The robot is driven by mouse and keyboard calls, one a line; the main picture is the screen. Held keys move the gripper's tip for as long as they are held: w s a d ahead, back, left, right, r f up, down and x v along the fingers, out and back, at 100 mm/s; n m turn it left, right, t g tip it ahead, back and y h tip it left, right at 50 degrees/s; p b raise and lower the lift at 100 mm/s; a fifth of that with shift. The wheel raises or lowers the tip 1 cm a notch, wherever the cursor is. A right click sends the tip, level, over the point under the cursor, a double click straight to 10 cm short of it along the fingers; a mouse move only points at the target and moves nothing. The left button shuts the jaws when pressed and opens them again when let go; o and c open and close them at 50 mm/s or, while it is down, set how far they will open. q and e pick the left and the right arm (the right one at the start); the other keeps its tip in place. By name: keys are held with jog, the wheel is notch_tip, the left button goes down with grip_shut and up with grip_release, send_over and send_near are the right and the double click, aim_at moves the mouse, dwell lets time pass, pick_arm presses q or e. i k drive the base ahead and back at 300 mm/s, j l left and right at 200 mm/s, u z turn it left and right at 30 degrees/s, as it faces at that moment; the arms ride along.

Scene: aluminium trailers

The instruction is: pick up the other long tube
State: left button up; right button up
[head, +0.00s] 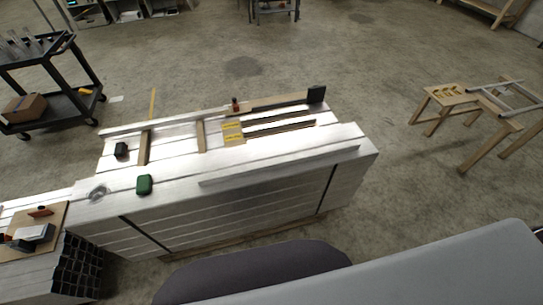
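A long silvery tube (280,166) lies along the front edge of the stack of aluminium profiles (190,215). Another long, thin silvery tube (165,122) lies along the back edge of the same stack, at the left. Several pale tubes (508,97) form a frame shape on wooden trestles at the far right. I cannot tell which one is the other long tube. Neither of my grippers shows in the head view.
Wooden strips, yellow-labelled pieces (232,132), a green box (144,185), a black box (121,149) and a roll of tape (97,193) lie on the stack. A black cart (68,101) stands at the left. Concrete floor is clear between stack and trestles (451,96).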

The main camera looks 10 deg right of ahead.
aim_at(206, 179)
jog(key=i+l+u, duration=0.15)
jog(key=l+u, duration=0.2)
jog(key=l, duration=0.25)
jog(key=i+l+u, duration=0.1)
jog(key=l+u, duration=0.2)
jog(key=l, duration=0.35)
